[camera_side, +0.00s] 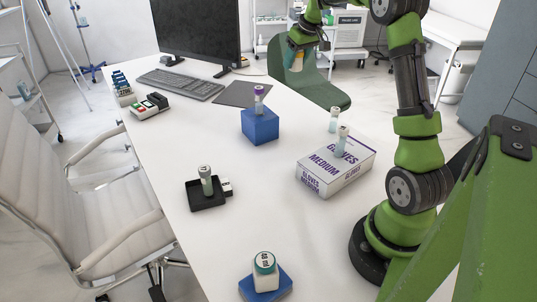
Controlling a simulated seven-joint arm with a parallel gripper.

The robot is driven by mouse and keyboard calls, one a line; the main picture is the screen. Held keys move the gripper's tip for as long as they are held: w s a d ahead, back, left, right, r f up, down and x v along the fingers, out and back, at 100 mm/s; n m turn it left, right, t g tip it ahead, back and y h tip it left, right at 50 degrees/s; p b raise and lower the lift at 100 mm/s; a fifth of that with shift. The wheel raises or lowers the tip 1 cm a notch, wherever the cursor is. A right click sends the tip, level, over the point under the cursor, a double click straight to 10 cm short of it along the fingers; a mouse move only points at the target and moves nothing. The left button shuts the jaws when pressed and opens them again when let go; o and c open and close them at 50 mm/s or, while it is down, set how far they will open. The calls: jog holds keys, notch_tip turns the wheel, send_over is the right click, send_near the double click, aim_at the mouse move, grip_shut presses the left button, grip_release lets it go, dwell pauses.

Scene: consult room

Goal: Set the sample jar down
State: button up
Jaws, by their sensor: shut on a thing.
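My gripper (298,46) is at the top of the picture, raised above the far end of the desk, in front of a green chair. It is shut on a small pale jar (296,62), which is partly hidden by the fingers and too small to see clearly. Another jar, white with a teal-rimmed lid (264,262), stands upright on a blue block (279,288) at the near edge of the desk, far from my gripper.
A black tray (207,203) holds a vial. A monitor (196,28), keyboard (180,84) and dark mat (238,94) lie farther back. The desk's middle (240,165) is clear.

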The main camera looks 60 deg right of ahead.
jog(key=s+d, duration=0.1)
jog(key=d, duration=0.2)
send_over(298, 122)
jog(key=s, duration=0.1)
jog(key=shift+m, duration=0.4)
jog(key=f, duration=1.7)
jog(key=shift+s+a, duration=0.15)
jog(key=shift+a, duration=0.05)
jog(key=shift+f, duration=2.1)
jog(key=shift+f, duration=0.15)
jog(key=o, duration=1)
jog(key=shift+o, duration=0.2)
